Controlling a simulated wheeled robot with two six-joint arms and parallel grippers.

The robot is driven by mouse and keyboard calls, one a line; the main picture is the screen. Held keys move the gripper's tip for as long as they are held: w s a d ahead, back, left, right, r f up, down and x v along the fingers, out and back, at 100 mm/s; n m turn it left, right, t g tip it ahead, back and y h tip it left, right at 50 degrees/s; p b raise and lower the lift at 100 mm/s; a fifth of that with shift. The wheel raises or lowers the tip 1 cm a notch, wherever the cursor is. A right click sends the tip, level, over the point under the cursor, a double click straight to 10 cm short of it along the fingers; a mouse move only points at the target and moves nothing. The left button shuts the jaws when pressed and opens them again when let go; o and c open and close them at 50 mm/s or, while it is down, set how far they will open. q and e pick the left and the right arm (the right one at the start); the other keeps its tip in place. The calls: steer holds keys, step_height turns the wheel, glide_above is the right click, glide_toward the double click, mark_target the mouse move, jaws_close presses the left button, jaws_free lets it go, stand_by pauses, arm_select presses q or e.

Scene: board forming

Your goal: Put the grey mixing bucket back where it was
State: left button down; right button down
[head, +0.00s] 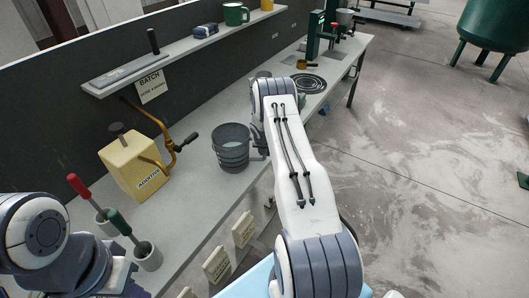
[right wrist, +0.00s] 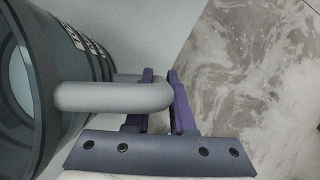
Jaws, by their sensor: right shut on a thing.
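The grey mixing bucket (head: 231,152) is upright over the grey bench, right of the yellow additive box; I cannot tell whether its base touches the bench. Its side fills the left of the right wrist view (right wrist: 75,50), with the loop handle (right wrist: 105,96) sticking out sideways. My right gripper (right wrist: 160,80) is shut on this handle, its purple fingers on either side of the bar. In the head view my right arm partly hides the gripper and the handle. My left arm is at the lower left, and its gripper does not show.
The yellow additive box (head: 132,168) with a bronze crank (head: 170,142) stands left of the bucket. Red and green handled tools (head: 82,188) stand in cups nearer. A black ringed plate (head: 308,84) lies farther along the bench (head: 200,205). A shelf (head: 180,50) runs along the wall.

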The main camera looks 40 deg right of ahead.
steer(key=shift+w+f, duration=0.1)
steer(key=shift+f, duration=0.1)
stand_by(0.3)
steer(key=c, duration=0.7)
jaws_free()
steer(key=o, duration=0.3)
steer(key=shift+s+f, duration=0.15)
steer(key=shift+s, duration=0.05)
steer(key=shift+o, duration=0.2)
steer(key=shift+r+b, duration=0.3)
steer(key=shift+b, duration=0.05)
steer(key=b+v, duration=0.2)
steer(key=v, duration=0.8)
steer(key=shift+a, duration=0.1)
